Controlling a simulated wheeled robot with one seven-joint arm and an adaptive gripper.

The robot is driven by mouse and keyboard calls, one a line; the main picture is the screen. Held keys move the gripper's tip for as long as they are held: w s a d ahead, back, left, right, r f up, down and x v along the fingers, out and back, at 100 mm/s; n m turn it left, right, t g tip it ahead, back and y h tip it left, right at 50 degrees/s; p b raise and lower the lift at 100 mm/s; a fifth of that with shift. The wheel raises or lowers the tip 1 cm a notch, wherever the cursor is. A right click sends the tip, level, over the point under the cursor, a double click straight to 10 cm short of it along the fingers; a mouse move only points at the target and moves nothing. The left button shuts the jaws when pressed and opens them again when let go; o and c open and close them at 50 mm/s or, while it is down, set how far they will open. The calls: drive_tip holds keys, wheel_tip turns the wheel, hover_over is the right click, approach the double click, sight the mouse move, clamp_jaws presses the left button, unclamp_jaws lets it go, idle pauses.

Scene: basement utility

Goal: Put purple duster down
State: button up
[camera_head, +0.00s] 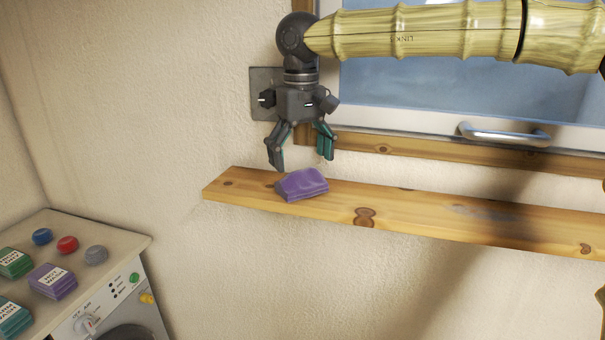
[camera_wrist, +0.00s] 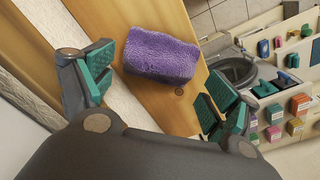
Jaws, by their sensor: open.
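The purple duster (camera_head: 302,185) lies on a wooden shelf (camera_head: 450,222) below the window, towards its left end. My gripper (camera_head: 301,160) is just above the duster, pointing down, with its fingers spread and nothing between them. In the wrist view the duster (camera_wrist: 162,55) rests on the wood beyond the open fingertips (camera_wrist: 160,90), apart from both green pads.
A window with a metal handle (camera_head: 503,135) is behind the shelf. A washing machine (camera_head: 115,285) stands at the lower left with several coloured blocks and round pieces on top. The shelf right of the duster is clear.

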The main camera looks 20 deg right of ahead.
sight(302, 171)
wheel_tip(302, 171, up, 8)
drive_tip(key=b, duration=0.2)
drive_tip(key=shift+r, duration=0.25)
